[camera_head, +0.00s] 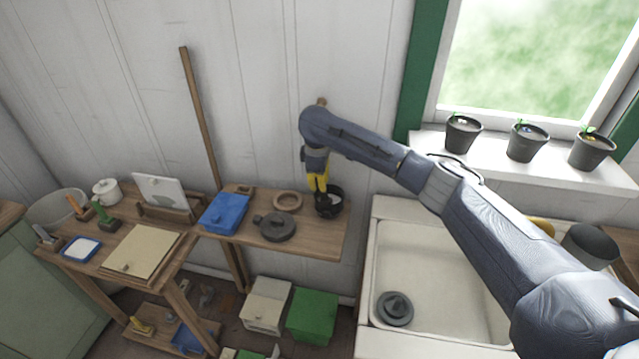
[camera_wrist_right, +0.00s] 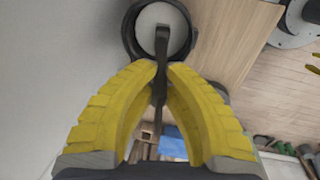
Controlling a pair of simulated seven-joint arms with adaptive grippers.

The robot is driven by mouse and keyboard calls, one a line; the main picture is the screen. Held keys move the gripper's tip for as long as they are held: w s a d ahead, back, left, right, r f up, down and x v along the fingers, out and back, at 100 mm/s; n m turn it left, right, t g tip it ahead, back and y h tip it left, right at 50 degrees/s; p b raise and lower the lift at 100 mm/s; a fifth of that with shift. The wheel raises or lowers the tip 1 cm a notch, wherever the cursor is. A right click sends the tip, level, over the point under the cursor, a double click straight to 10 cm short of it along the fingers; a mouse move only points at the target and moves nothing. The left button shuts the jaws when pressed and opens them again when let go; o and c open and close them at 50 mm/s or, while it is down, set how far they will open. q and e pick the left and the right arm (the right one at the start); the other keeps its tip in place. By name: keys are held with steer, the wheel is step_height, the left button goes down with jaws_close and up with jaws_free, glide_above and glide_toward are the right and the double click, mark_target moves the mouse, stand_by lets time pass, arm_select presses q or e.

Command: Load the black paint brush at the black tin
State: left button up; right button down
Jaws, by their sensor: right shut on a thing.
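The black tin (camera_head: 334,208) stands at the right end of the wooden bench, near the wall. In the right wrist view it is a dark ring (camera_wrist_right: 130,37) with pale contents. My right gripper (camera_head: 318,194) points down at the tin. In the right wrist view its yellow fingers (camera_wrist_right: 161,75) are shut on a thin dark shaft, seemingly the black paint brush (camera_wrist_right: 162,50). The shaft's far end overlaps the tin's opening; how deep it reaches I cannot tell. My left gripper is not in view.
On the bench (camera_head: 318,239) are a dark round lid (camera_head: 277,227), a wooden ring (camera_head: 288,201) and a blue box (camera_head: 224,213). A white sink (camera_head: 430,265) stands to the right, with pots (camera_head: 463,134) on the sill above. The wall is close behind the tin.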

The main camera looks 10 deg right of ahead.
steer(key=shift+r, duration=3.5)
